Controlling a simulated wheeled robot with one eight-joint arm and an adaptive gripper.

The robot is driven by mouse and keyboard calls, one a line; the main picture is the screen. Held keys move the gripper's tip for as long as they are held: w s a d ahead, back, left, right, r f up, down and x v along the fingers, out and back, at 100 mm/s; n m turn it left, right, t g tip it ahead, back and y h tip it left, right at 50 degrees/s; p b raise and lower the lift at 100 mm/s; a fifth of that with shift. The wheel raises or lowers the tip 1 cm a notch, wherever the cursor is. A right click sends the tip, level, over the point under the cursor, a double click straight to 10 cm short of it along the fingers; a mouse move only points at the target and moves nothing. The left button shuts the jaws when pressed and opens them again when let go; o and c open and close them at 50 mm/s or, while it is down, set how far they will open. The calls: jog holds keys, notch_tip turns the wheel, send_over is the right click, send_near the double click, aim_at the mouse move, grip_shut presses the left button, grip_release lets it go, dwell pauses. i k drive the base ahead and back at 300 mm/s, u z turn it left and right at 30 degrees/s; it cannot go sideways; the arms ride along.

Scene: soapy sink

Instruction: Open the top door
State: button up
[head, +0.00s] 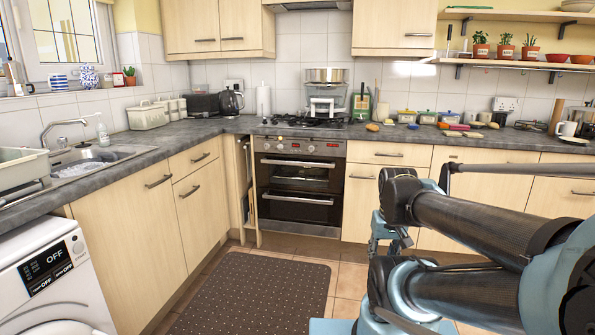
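The built-in oven has a dark glass top door (300,177) with a horizontal handle (298,163) along its upper edge. The top door looks shut. A lower oven door (296,212) with its own handle sits below it and also looks shut. A control panel with knobs (312,149) is above the top door. My arm reaches in from the right. My gripper (390,244) seems to be partly visible behind the arm links, to the right of the oven and apart from its doors. Its fingers are mostly hidden, so I cannot tell whether it is open.
A dark dotted mat (252,292) lies on the tiled floor before the oven. A narrow pull-out unit (247,192) stands out beside the oven's left. Base cupboards (130,226) and a washing machine (62,287) line the left. Wall cupboards (205,25) hang above the worktop.

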aim_at(337, 165)
jog(key=u, duration=0.9)
jog(key=i, duration=0.95)
jog(key=z, duration=0.05)
